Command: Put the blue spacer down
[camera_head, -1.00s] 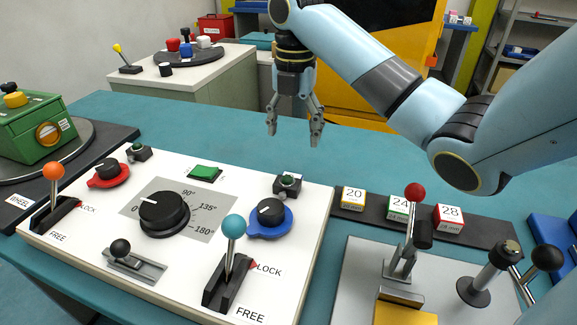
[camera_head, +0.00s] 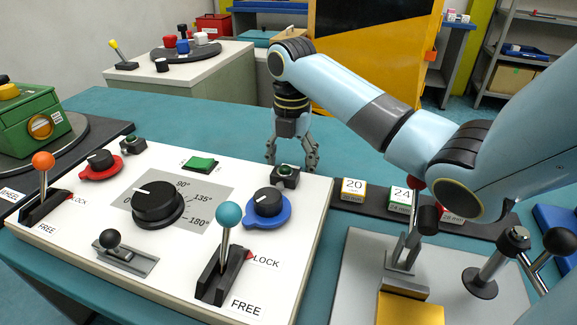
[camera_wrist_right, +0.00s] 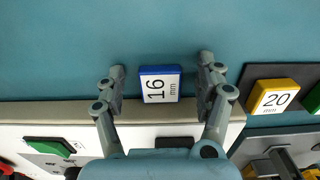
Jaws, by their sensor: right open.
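The blue spacer (camera_wrist_right: 160,84), a blue block with a white face marked 16 mm, lies on the teal table just behind the white control panel (camera_wrist_right: 140,112) in the right wrist view. My right gripper (camera_wrist_right: 162,80) is open around it, one finger on each side, with a gap to both. In the head view the right gripper (camera_head: 291,160) is low behind the panel's back edge, and the spacer is hidden there. My left gripper is not in view.
A dark rack (camera_head: 480,228) right of the panel holds yellow 20 (camera_head: 353,190), green 24 (camera_head: 400,196) and a red spacer partly hidden by my arm. The teal table (camera_head: 215,128) behind the panel is clear. Upright levers stand on the panel, including a teal-knobbed one (camera_head: 229,215).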

